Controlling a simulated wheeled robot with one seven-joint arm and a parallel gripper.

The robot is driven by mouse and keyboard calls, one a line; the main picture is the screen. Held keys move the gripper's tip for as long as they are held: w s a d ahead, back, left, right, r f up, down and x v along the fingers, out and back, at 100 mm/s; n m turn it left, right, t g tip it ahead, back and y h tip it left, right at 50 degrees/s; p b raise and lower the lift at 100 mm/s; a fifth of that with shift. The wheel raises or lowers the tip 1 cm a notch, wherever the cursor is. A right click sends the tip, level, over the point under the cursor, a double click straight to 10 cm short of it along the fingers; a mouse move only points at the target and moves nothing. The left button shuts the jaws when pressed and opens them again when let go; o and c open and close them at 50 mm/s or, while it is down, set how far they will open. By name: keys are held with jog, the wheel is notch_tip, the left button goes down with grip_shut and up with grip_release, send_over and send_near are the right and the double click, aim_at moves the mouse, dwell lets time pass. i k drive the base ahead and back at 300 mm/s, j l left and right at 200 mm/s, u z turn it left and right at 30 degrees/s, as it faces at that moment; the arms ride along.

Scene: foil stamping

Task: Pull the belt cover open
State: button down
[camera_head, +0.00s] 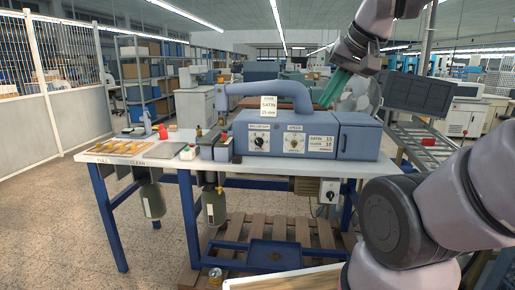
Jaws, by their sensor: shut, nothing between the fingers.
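A blue-grey machine (262,142) stands on the white-topped bench (165,153). The box-shaped cover (358,143) at its right end looks closed, with a small dark latch or handle on its front. I take this box to be the belt cover; no label on it names it. My gripper (325,101), teal, hangs from my arm at the upper right, pointing down and left.
A SATIN card (268,107) stands up on the machine beside the curved pipe arm. A dark monitor (418,93) and a roller conveyor (425,140) are to the right. Bottles and small items sit at the bench's left. A wooden pallet (233,228) lies under the bench.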

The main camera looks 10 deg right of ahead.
aim_at(355, 143)
jog(key=i+l, duration=0.8)
jog(key=l, duration=0.2)
